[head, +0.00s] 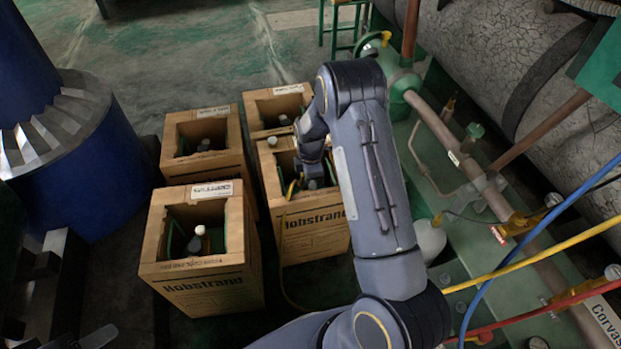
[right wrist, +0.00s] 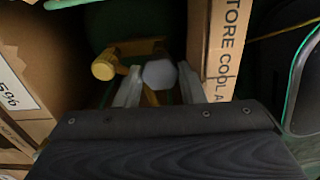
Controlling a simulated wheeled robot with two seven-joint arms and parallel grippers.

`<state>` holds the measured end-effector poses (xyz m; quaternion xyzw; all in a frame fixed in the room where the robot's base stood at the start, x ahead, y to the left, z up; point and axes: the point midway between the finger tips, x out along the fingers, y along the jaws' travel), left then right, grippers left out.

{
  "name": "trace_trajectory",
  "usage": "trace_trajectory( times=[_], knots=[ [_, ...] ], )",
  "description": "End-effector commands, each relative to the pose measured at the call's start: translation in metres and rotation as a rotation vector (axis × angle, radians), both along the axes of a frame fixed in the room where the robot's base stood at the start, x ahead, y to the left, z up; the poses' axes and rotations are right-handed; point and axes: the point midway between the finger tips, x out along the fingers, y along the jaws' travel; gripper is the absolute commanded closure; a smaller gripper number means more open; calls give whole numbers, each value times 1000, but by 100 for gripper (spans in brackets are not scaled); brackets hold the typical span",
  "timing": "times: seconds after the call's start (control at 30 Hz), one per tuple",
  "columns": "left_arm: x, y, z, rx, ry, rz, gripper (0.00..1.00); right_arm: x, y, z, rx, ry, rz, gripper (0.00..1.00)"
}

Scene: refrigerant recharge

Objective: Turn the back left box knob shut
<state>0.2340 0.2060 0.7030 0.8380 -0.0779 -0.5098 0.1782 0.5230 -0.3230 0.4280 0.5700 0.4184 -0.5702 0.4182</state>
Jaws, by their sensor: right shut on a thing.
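My right gripper (head: 315,184) is not at that box. It reaches down into the open front right box (head: 318,226), where my arm hides part of the inside. In the right wrist view, its two pale fingers (right wrist: 158,90) are shut on a grey faceted knob (right wrist: 160,74). A yellow round cap (right wrist: 104,68) sits just left of this knob.
A front left box (head: 205,280) and a back right box (head: 262,101) stand close by. In the right wrist view, a cardboard wall (right wrist: 214,45) rises close to the right finger. Green pipework and yellow, blue and red hoses (head: 545,258) lie at the right.

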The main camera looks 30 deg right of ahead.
Motion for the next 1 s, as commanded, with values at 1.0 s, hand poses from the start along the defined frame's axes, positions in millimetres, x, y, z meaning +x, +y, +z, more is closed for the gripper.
trace_trajectory(
  times=[1.0],
  knots=[
    [0, 0, 15, 0, 0, 0, 50, 0, 1, 1, 0, -1, -964, 87]
  ],
)
